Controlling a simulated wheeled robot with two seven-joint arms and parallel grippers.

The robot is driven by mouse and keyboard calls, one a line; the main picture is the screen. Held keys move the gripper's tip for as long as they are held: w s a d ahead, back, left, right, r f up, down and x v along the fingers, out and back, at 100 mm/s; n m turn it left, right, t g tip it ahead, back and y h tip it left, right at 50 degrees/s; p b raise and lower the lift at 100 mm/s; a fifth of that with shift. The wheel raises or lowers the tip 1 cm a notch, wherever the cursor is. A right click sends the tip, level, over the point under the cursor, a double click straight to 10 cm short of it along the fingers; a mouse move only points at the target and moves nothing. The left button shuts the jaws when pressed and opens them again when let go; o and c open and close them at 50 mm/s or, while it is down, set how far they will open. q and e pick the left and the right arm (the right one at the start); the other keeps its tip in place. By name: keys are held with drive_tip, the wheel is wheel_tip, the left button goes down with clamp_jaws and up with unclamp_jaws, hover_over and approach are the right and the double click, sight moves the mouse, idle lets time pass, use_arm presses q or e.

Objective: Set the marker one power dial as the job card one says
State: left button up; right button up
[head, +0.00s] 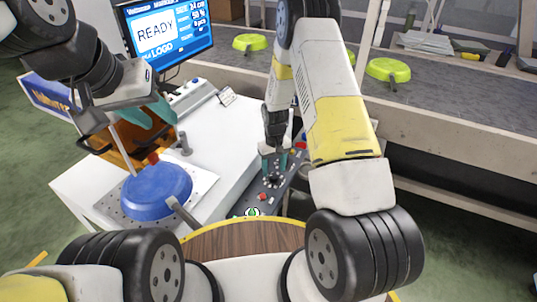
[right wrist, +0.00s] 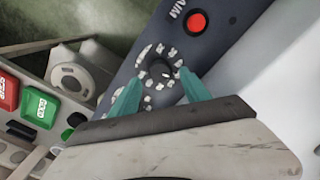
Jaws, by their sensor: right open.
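A dark round dial (right wrist: 160,70) with white marks around it sits on a dark control panel (right wrist: 222,55) in the right wrist view. Its marks are too blurred to read, so I cannot tell its setting or which marker it belongs to. My right gripper (right wrist: 158,92) is open, its two teal fingertips apart at the near edge of the dial. In the head view my right gripper (head: 274,162) points down over the same panel. I see no readable job card.
A screen (head: 165,28) reads READY. A blue pan (head: 157,194) lies on a perforated plate on the white table (head: 222,140). A red button (right wrist: 197,22) is near the dial. Green pans (head: 388,70) lie on the conveyor (head: 450,105) behind.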

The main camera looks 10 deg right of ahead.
drive_tip(key=shift+r, duration=2.35)
drive_tip(key=shift+r, duration=0.15)
wheel_tip(320, 180, up, 13)
drive_tip(key=t, duration=0.1)
hover_over(274, 176)
drive_tip(key=s, duration=0.1)
drive_tip(key=s+d+r+m+t+y, duration=0.15)
drive_tip(key=s+r, duration=0.35)
drive_tip(key=r, duration=0.7)
drive_tip(key=s+r+t, duration=0.2)
drive_tip(key=s+r, duration=0.4)
drive_tip(key=s, duration=0.4)
drive_tip(key=s+r+m+t, duration=0.1)
drive_tip(key=s+r, duration=0.5)
drive_tip(key=s, duration=0.4)
drive_tip(key=shift+d+r+t+y, duration=0.15)
drive_tip(key=shift+d+t+y, duration=0.2)
